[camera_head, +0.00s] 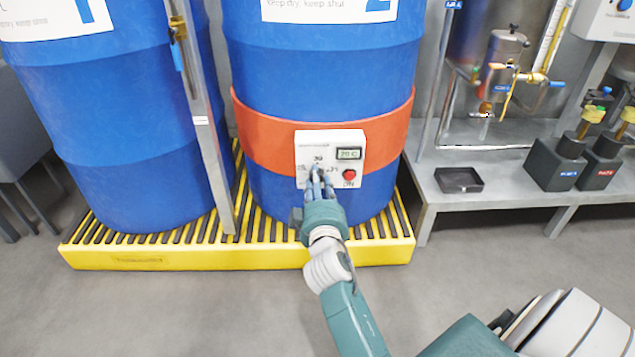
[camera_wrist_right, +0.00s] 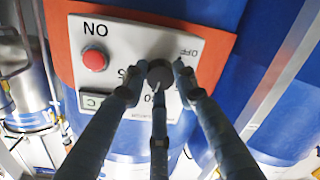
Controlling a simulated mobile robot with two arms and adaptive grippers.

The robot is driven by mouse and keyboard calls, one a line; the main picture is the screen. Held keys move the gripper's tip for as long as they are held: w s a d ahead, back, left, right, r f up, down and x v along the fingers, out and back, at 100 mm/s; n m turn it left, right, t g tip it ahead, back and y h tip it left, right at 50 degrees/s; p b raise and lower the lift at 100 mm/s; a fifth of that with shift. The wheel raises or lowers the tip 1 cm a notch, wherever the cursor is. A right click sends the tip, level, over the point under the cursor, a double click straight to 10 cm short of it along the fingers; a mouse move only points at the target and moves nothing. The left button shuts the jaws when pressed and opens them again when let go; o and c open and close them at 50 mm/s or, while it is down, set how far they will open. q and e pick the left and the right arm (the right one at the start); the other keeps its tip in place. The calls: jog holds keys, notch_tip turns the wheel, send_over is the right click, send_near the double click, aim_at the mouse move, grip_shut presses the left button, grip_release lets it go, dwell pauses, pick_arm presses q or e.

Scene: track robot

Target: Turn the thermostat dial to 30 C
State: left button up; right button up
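The thermostat is a white panel (camera_head: 347,146) on the orange band around the right blue drum. It has a lit display (camera_head: 349,154), seemingly reading 70 C or 20 C, too small to be sure. The dark round dial (camera_wrist_right: 160,73) shows in the right wrist view, with printed marks around it; its pointer setting is not readable. My right gripper (camera_head: 317,186) is at the dial, its three fingers around the knob. In the right wrist view its fingertips (camera_wrist_right: 158,80) are very close to the knob; contact cannot be told. My left gripper is not in view.
A red button (camera_head: 349,174) sits right of the dial on the panel. The orange band (camera_head: 262,131) wraps the drum. The drums stand on a yellow slatted pallet (camera_head: 236,258), with a metal post (camera_head: 207,140) between them. A grey bench (camera_head: 470,197) with equipment stands at right.

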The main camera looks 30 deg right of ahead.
jog(key=o, duration=0.4)
jog(key=shift+w+a+r, duration=0.25)
jog(key=shift+a, duration=0.15)
jog(key=shift+s+d, duration=0.1)
jog(key=shift+d, duration=0.1)
notch_tip(320, 180, up, 10)
jog(key=shift+a+f, duration=0.1)
